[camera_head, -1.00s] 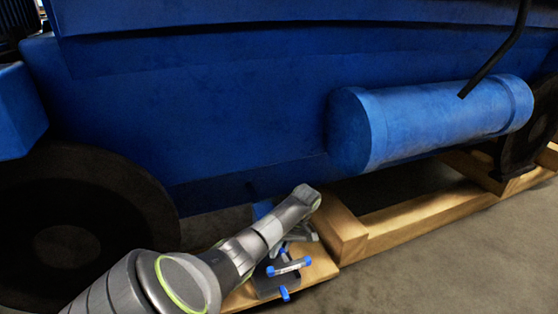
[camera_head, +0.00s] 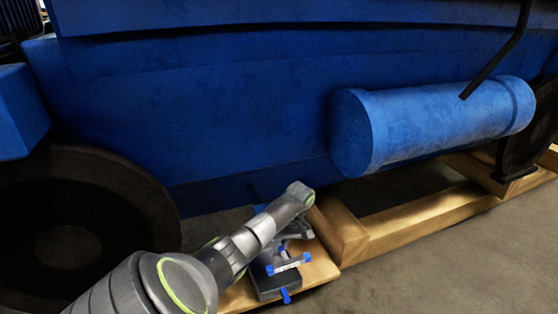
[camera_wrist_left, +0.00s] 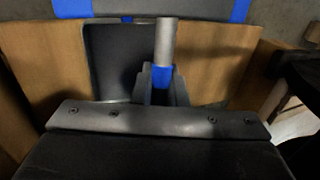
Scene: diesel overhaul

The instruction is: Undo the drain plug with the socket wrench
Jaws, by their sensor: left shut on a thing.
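My left arm reaches in from the lower left of the head view, and its gripper (camera_head: 290,238) is low over a wooden board, partly hidden by the arm. In the left wrist view the gripper (camera_wrist_left: 163,88) is shut on a grey metal rod with a blue band, which I take to be the socket wrench (camera_wrist_left: 166,40). In that view the rod stands up in the picture between the fingers. Its socket end cannot be made out. I cannot make out the drain plug in either view. My right gripper is not in view.
The blue engine side (camera_head: 200,110) and blue cylinder (camera_head: 430,120) overhang the work area. A dark wheel (camera_head: 70,235) stands left. Timber beams (camera_head: 420,218) lie right. A dark block (camera_head: 270,287) and a blue-ended bar (camera_head: 288,267) sit on the board (camera_head: 322,270).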

